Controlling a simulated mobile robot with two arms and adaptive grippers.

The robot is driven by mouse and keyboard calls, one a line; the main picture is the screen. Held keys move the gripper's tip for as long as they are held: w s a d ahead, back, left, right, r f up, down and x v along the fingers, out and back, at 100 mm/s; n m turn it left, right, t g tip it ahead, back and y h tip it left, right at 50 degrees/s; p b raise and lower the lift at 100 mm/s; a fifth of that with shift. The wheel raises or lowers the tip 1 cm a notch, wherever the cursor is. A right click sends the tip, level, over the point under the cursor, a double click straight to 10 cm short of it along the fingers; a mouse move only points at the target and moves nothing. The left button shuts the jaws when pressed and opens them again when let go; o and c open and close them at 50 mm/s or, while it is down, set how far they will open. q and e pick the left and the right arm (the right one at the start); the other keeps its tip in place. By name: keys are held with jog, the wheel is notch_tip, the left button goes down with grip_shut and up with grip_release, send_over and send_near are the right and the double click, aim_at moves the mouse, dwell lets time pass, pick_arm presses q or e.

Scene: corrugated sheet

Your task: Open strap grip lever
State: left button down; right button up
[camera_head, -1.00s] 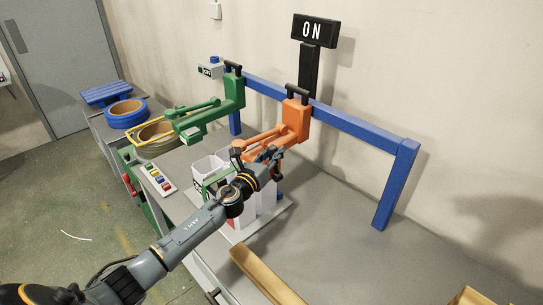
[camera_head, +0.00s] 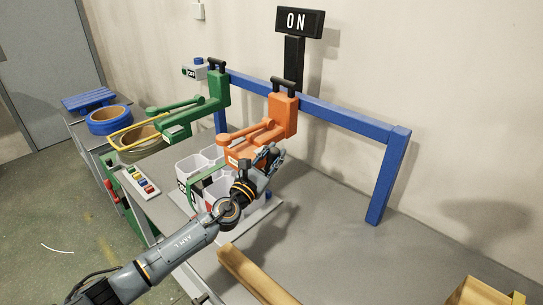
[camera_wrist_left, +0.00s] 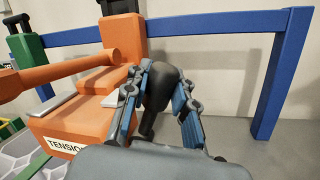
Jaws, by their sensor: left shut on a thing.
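The orange strapping tool (camera_head: 284,117) hangs on the blue rail, and its lower body (camera_wrist_left: 85,120) bears a label starting "TENSIO". A black rounded lever grip (camera_wrist_left: 166,84) stands beside that body in the left wrist view. My left gripper (camera_wrist_left: 163,100) is shut on this grip, with one finger on each side of it. In the head view my left gripper (camera_head: 266,166) is at the right front of the orange tool and hides part of its lower end. The grip's lower end is partly hidden by my wrist. My right gripper is not in view.
A green tool (camera_head: 217,92) hangs farther left on the blue rail (camera_head: 345,117). White bins (camera_head: 190,168) stand below the tools. A button strip (camera_head: 141,183) lies at the bench's left edge. A wooden beam (camera_head: 255,275) lies in front.

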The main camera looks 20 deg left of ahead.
pick_arm(q)
jog(key=shift+d+f, duration=0.1)
jog(key=shift+f, duration=0.1)
jog(key=c, duration=1.4)
grip_release()
jog(key=o, duration=0.3)
jog(key=shift+s, duration=0.1)
jog(key=shift+o, duration=0.2)
jog(key=shift+r, duration=0.1)
jog(key=v, duration=1.2)
